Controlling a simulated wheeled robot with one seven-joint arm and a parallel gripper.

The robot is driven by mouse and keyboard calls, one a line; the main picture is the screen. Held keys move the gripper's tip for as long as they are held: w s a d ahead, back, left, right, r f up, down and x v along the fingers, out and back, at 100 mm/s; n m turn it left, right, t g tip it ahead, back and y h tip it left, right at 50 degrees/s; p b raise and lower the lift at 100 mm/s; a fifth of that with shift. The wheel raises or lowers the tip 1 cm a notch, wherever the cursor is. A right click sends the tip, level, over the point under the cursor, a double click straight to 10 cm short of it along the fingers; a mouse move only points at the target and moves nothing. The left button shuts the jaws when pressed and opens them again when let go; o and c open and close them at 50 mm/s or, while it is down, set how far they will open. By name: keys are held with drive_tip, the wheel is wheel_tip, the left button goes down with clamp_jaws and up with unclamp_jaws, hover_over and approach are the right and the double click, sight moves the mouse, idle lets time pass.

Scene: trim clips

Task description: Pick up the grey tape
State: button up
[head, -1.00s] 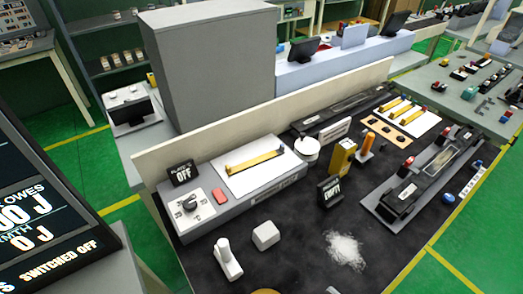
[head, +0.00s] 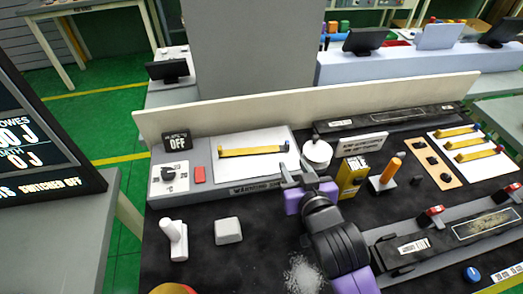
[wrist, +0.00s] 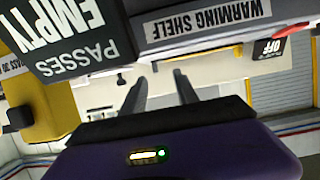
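I cannot make out a thing that is surely the grey tape in either view. My gripper (head: 297,172) reaches over the black bench mat in the head view, by the front right end of the warming shelf (head: 240,187). In the wrist view the two fingers of my gripper (wrist: 160,82) stand apart with nothing between them. My arm hides part of the mat.
A white lidded pot (head: 317,153), a yellow box (head: 352,176) and an orange-handled stand (head: 387,174) stand close right of my gripper. The "EMPTY" sign (wrist: 60,35) is close in the wrist view. White powder (head: 303,274) lies on the mat. A low wall (head: 300,108) runs behind.

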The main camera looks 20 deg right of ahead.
sight(288, 142)
drive_tip(key=w, duration=0.1)
drive_tip(key=w+d, duration=0.1)
drive_tip(key=w+r, duration=0.1)
drive_tip(key=shift+w+d+m+g+h, duration=0.1)
drive_tip(key=shift+d+m+g+h, duration=0.2)
drive_tip(key=shift+d+m+h, duration=0.1)
drive_tip(key=shift+p+x, duration=0.65)
drive_tip(key=shift+x, duration=3.2)
drive_tip(key=shift+a, duration=0.15)
clamp_jaws()
